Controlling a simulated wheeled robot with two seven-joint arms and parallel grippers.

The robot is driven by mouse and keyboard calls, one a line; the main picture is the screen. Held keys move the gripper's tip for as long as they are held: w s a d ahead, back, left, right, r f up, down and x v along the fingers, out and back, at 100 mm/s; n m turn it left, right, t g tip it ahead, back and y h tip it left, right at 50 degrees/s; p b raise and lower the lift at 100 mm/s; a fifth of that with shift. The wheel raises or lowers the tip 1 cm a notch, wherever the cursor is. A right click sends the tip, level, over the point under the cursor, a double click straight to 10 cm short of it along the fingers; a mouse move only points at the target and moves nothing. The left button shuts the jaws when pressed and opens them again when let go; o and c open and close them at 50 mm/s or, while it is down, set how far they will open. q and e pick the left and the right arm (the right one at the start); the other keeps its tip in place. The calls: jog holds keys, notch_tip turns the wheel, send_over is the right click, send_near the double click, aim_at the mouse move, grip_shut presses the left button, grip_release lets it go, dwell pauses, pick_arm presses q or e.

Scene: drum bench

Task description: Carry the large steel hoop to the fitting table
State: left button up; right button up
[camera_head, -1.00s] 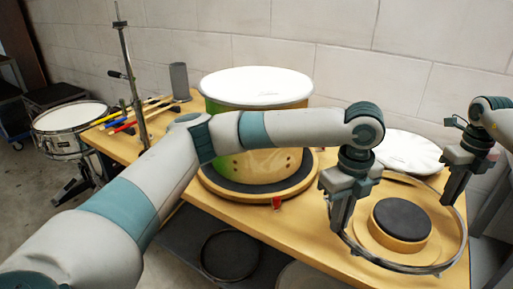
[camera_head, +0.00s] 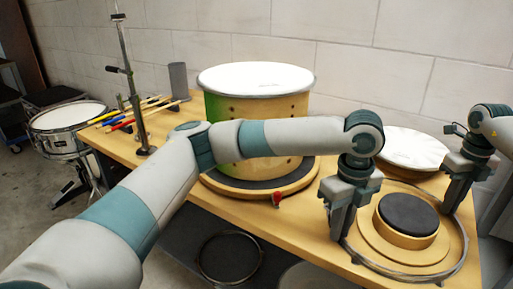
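The large steel hoop (camera_head: 400,278) is at the right of the bench, around a round wooden stand (camera_head: 374,246) with a black-topped block (camera_head: 408,222) at its centre. The hoop appears low, close to the bench top; I cannot tell whether it touches it. My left gripper (camera_head: 338,232) is at the hoop's left side and appears shut on its rim. My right gripper (camera_head: 449,208) is at the hoop's right side and also appears shut on it. The grippers hide parts of the rim.
A drum shell with a white head (camera_head: 257,79) stands on a round wooden base (camera_head: 228,188) left of my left gripper. A white disc (camera_head: 405,147) lies behind the hoop. Sticks (camera_head: 150,108) and a metal stand (camera_head: 131,85) are left; a smaller hoop (camera_head: 230,258) is below.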

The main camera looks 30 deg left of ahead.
pick_arm(q)
jog(key=o, duration=0.3)
pick_arm(e)
jog(key=o, duration=0.3)
jog(key=shift+d, duration=0.1)
pick_arm(q)
jog(key=shift+r, duration=0.1)
notch_tip(320, 180, up, 12)
pick_arm(e)
jog(key=shift+r, duration=0.1)
dwell(0.4)
notch_tip(320, 180, up, 12)
dwell(0.6)
dwell(0.5)
